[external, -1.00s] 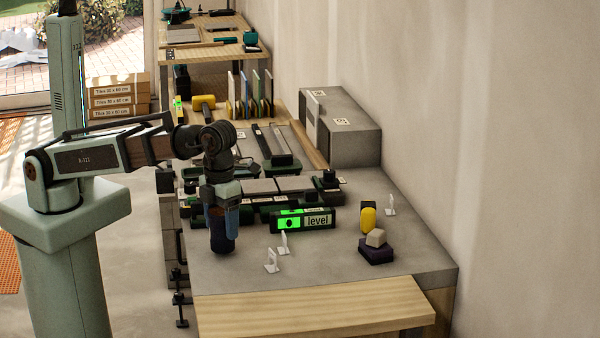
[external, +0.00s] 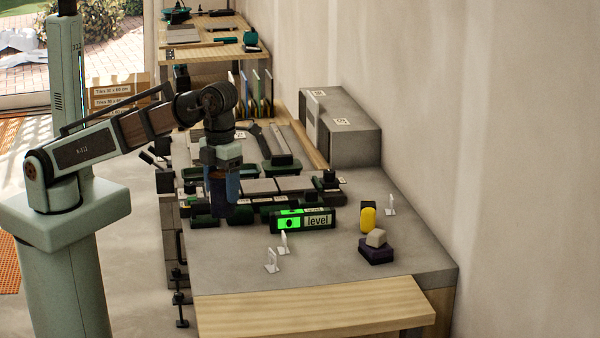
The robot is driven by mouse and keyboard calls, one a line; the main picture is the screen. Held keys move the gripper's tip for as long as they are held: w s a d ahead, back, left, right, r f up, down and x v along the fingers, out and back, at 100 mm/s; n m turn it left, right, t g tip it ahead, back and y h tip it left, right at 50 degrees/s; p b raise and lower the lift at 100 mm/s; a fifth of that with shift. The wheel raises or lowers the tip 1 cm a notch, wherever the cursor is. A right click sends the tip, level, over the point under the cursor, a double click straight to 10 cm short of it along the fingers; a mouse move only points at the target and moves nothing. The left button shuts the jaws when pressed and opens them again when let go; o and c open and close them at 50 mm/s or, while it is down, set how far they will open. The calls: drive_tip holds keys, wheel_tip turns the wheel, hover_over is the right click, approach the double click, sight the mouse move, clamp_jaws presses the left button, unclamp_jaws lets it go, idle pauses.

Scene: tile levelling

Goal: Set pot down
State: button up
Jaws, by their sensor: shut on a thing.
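My gripper (external: 223,186) points straight down over the left part of the grey worktop (external: 335,262). It is shut on the pot (external: 220,207), a dark navy, roughly cylindrical thing, upright between the blue fingers. The fingers cover part of the pot. The pot shows in front of the row of dark green holders; I cannot tell how far its bottom is above them or the worktop.
A level with a green display (external: 303,220) lies just right of the pot. White clips (external: 272,261) stand in front. A yellow item (external: 368,218) and a grey block on a dark pad (external: 376,251) are at right. The front left worktop is clear.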

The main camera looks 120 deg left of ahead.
drive_tip(key=s+a+f+n, duration=0.15)
drive_tip(key=a+n, duration=0.25)
drive_tip(key=a, duration=1.8)
drive_tip(key=s+a+r+n, duration=0.1)
drive_tip(key=s+a+n, duration=0.15)
drive_tip(key=a, duration=1.95)
drive_tip(key=w+a, duration=0.7)
drive_tip(key=a, duration=0.5)
drive_tip(key=shift+d+f, duration=0.15)
drive_tip(key=shift+f, duration=4.45)
drive_tip(key=shift+f, duration=0.1)
drive_tip(key=o, duration=1.2)
